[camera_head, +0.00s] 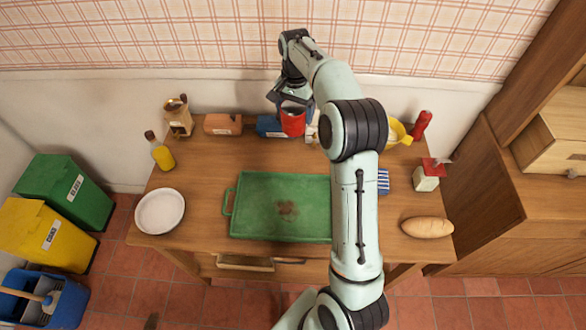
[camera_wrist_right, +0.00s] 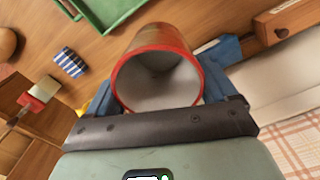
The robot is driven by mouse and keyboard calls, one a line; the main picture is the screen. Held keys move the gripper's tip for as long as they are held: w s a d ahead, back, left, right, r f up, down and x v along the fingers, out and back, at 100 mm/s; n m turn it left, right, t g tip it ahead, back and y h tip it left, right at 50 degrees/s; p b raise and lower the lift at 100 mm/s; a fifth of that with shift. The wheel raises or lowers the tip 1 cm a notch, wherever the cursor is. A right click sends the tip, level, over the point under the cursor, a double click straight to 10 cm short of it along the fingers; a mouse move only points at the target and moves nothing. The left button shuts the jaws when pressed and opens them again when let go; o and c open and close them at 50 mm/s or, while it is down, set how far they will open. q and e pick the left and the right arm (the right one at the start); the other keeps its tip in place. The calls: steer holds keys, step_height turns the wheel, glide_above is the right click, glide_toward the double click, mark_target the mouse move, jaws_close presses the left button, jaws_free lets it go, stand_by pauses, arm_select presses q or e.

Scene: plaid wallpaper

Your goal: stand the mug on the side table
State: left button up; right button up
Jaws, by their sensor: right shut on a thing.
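The red mug (camera_head: 293,123) is at the back edge of the wooden table (camera_head: 200,160) in the head view. My right gripper (camera_head: 290,103) is shut on it from above. In the right wrist view the mug (camera_wrist_right: 150,45) sits between the blue fingers, its pale inside and open mouth facing the camera. I cannot tell whether the mug touches the table. My left gripper is out of view.
A green tray (camera_head: 250,225) fills the middle of the table. A white plate (camera_head: 160,211), an oil bottle (camera_head: 161,155), an orange box (camera_head: 222,124), a bread loaf (camera_head: 427,227) and a red-topped box (camera_head: 427,178) stand around it. The wall is close behind.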

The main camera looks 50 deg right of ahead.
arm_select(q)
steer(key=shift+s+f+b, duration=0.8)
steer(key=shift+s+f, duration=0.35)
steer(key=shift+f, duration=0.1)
arm_select(e)
steer(key=shift+f, duration=9.7)
steer(key=shift+f, duration=0.1)
steer(key=o, duration=1)
steer(key=shift+f, duration=0.1)
steer(key=shift+o, duration=0.2)
steer(key=shift+r, duration=0.25)
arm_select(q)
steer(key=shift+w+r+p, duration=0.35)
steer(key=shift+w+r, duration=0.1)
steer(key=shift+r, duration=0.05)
arm_select(e)
step_height(320, 180, up, 12)
steer(key=shift+f, duration=0.1)
